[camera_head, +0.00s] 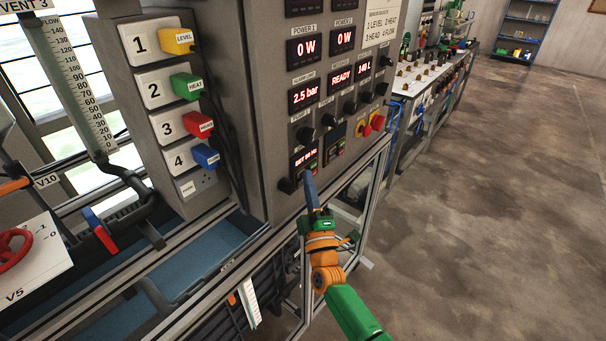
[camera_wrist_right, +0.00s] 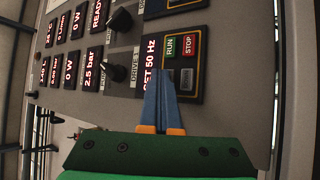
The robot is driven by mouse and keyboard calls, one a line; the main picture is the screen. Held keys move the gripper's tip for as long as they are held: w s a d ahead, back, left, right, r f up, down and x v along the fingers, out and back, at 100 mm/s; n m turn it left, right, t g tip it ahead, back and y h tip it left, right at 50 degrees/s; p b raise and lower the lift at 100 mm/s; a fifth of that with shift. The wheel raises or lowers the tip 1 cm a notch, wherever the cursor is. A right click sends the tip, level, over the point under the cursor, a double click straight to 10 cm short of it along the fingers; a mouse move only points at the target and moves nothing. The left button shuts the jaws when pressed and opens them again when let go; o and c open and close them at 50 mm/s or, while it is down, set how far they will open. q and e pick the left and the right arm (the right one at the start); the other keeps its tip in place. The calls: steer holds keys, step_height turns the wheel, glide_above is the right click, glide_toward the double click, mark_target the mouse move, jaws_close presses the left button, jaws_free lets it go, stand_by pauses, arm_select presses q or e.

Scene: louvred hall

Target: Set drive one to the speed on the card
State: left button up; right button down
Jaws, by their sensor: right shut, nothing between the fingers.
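The drive one panel (camera_head: 303,157) is a small dark unit low on the grey cabinet front. In the right wrist view its red display (camera_wrist_right: 150,62) reads SET 50 Hz, beside a green RUN key (camera_wrist_right: 171,46), a red STOP key (camera_wrist_right: 187,46) and a dark key (camera_wrist_right: 187,78). My right gripper (camera_head: 310,178) is shut and empty, its blue fingers pointing at the panel. In the wrist view the fingertips (camera_wrist_right: 158,76) overlap the panel and hide part of it; I cannot tell whether they touch. No card with a readable speed shows. My left gripper is out of view.
A second drive panel (camera_head: 335,142) sits right of the first. Black knobs (camera_head: 306,135) stick out around them. A white card (camera_head: 382,20) lists LEVEL, HEAT, HEAD, FLOW. Coloured plugs (camera_head: 186,86) and cables hang at left. The floor (camera_head: 480,200) at right is clear.

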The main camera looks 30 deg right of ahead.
steer(key=shift+s, duration=0.1)
steer(key=shift+s+d+p, duration=0.25)
steer(key=shift+s+p, duration=0.3)
steer(key=shift+s, duration=0.05)
steer(key=shift+s+d+p, duration=0.35)
steer(key=shift+s+p, duration=0.1)
steer(key=shift+s, duration=0.3)
steer(key=shift+s+d+p, duration=0.3)
steer(key=shift+s+p, duration=0.1)
steer(key=shift+s, duration=0.4)
steer(key=shift+s+d+p, duration=0.35)
steer(key=shift+s+p, duration=0.1)
steer(key=shift+s, duration=0.3)
